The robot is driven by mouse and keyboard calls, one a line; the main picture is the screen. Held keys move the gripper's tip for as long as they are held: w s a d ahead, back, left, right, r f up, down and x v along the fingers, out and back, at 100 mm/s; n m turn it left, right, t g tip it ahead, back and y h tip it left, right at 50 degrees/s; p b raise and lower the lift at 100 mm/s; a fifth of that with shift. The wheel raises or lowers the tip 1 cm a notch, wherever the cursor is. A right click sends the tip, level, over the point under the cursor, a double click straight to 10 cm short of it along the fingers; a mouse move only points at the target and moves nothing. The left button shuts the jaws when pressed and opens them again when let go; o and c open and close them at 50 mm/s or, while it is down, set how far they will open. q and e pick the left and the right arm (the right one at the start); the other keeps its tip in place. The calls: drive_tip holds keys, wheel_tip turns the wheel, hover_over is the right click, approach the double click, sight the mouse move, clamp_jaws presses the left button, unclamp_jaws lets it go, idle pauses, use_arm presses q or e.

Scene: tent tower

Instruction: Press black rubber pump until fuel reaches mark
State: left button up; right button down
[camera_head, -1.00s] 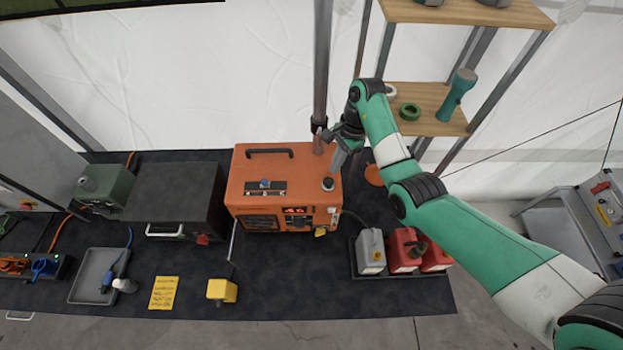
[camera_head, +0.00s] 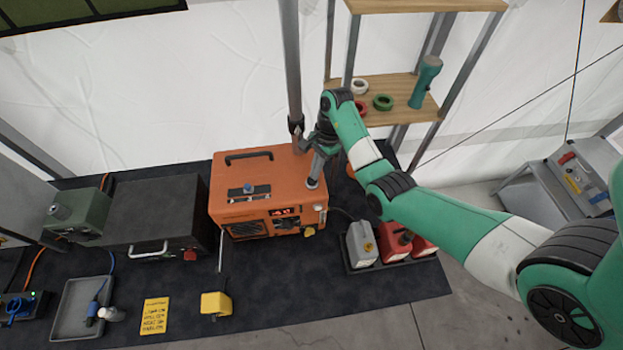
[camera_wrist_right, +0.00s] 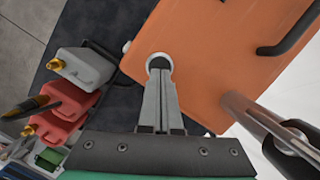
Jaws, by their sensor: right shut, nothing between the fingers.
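The orange box-shaped machine (camera_head: 265,178) stands on the dark table, with a black handle on top and a red lit display on its front. The black rubber pump sits in a pale round collar (camera_wrist_right: 158,62) on the machine's top, near its right edge. My right gripper (camera_head: 313,182) is shut and points down onto the pump. In the right wrist view its fingertips (camera_wrist_right: 159,72) overlap the pump and hide most of it; I cannot tell how far it is pressed. No fuel mark can be read. My left gripper is not in view.
A metal pole (camera_head: 291,70) rises close behind the machine, beside my right gripper. Grey and red canisters (camera_head: 362,244) stand right of the machine. A dark grey box (camera_head: 157,215) stands to its left. A yellow block (camera_head: 216,304) and note (camera_head: 155,315) lie in front.

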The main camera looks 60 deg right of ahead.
drive_tip(key=shift+f, duration=0.25)
drive_tip(key=shift+s+d+r+p, duration=0.25)
drive_tip(key=shift+s+d, duration=0.1)
drive_tip(key=shift+d, duration=0.3)
drive_tip(key=shift+s+d+r+p, duration=0.2)
drive_tip(key=shift+s+d+r, duration=0.1)
drive_tip(key=shift+d, duration=0.35)
